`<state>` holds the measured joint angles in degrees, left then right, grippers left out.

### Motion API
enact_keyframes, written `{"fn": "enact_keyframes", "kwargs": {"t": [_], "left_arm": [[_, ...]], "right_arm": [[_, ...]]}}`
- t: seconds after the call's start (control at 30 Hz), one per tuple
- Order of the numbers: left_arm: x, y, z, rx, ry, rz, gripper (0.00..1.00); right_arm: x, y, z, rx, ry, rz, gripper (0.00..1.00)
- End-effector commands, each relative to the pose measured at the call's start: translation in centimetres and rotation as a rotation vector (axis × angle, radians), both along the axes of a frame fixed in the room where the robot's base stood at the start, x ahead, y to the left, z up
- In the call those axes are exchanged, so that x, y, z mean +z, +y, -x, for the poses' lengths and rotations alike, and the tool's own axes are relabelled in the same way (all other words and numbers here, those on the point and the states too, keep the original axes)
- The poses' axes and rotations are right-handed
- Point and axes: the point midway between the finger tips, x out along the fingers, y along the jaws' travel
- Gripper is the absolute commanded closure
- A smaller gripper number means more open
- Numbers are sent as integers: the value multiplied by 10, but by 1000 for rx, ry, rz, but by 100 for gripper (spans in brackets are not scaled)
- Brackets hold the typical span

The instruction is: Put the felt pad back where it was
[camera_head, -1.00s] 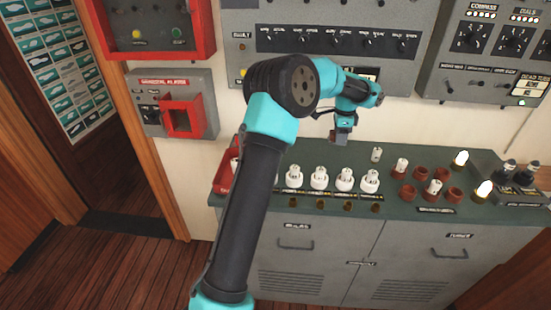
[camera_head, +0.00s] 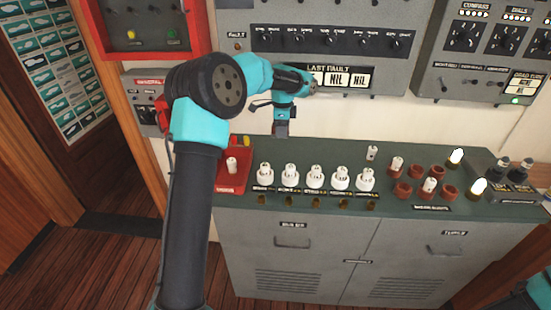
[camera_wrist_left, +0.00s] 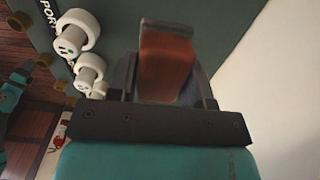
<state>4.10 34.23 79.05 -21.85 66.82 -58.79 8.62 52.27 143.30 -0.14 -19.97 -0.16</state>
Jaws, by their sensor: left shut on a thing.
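My left gripper (camera_head: 281,131) is above the back edge of the green cabinet top, left of centre. In the left wrist view the left gripper (camera_wrist_left: 168,60) is shut on an orange-brown block (camera_wrist_left: 165,62). The block may be the felt pad; its texture is blurred and I cannot tell for certain. In the head view the held thing is too small to make out. My right gripper is not in view; only a bit of that arm shows at the lower right.
A row of several white ceramic fuses (camera_head: 315,178) stands on the cabinet top (camera_head: 330,152). A red tray (camera_head: 232,182) holding a white piece is at its left end. Several brown sockets (camera_head: 403,190) and lit bulbs (camera_head: 479,187) are at the right. The wall panel (camera_head: 330,45) rises behind.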

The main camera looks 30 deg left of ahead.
Motion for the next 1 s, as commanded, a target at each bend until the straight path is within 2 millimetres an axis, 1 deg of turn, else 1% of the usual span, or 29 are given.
{"fn": "enact_keyframes", "kwargs": {"t": [0.07,0.17,0.4,0.47,0.53,0.83,0.93,1.0], "left_arm": [[-1,0,0,0,0,0,76],[-7,0,0,1,1,0,76],[-41,0,0,0,2,0,76],[-47,0,0,0,2,0,76],[-50,0,0,0,0,0,76],[-51,0,0,1,0,0,76],[-59,0,0,1,2,0,76],[-69,0,0,1,2,0,76]], "right_arm": [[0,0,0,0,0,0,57],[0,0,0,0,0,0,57],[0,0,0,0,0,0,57],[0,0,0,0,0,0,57],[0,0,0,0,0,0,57],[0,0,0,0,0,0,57],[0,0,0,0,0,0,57],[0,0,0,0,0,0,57]]}}
